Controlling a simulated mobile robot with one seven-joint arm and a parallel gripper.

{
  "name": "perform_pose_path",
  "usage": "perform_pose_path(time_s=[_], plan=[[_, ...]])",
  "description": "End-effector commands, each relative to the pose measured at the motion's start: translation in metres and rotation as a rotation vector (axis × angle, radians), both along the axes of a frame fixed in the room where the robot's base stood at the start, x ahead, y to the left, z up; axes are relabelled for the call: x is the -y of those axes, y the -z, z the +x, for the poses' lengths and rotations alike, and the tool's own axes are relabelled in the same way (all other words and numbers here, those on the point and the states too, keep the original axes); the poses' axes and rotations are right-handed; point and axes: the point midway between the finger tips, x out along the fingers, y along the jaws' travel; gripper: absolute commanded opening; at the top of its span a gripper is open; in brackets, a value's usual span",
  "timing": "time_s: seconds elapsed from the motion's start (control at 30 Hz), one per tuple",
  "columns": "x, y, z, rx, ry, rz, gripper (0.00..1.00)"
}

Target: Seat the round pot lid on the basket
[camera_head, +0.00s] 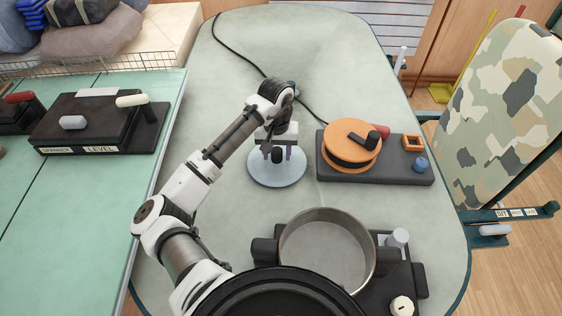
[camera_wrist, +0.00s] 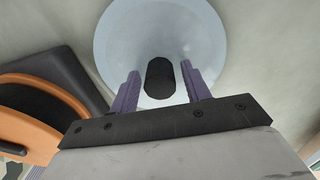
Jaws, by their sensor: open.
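The round pot lid (camera_head: 262,174) is a pale blue-grey disc with a black knob, lying flat on the table left of the orange reel. It also shows in the wrist view (camera_wrist: 205,38). My gripper (camera_head: 277,154) is over the lid, with its two purple fingers open. In the wrist view, the gripper (camera_wrist: 161,82) has one finger on each side of the knob (camera_wrist: 160,78), with a gap on both sides. The basket (camera_head: 327,252) is a round metal-rimmed vessel with an open top, at the front of the table. My body hides its near side.
A grey base with an orange reel (camera_head: 352,142) stands right of the lid. A black cable (camera_head: 237,52) runs along the table behind. A dark base with a knob (camera_head: 402,305) and a grey cylinder (camera_head: 397,238) sits around the basket. The left table holds dark boxes (camera_head: 98,122).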

Motion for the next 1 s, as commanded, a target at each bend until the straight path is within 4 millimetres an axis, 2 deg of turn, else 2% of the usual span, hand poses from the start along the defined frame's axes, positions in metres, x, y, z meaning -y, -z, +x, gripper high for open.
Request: perform_pose_path(time_s=[0.13,0.4,0.5,1.0], plan=[[0.0,0.0,0.0,0.0,0.0,0.0,0.46],[0.0,0.0,0.0,0.0,0.0,0.0,0.11],[0.0,-0.001,0.0,0.0,0.0,0.0,0.01],[0.0,-0.013,0.0,0.0,0.001,0.0,0.01]])
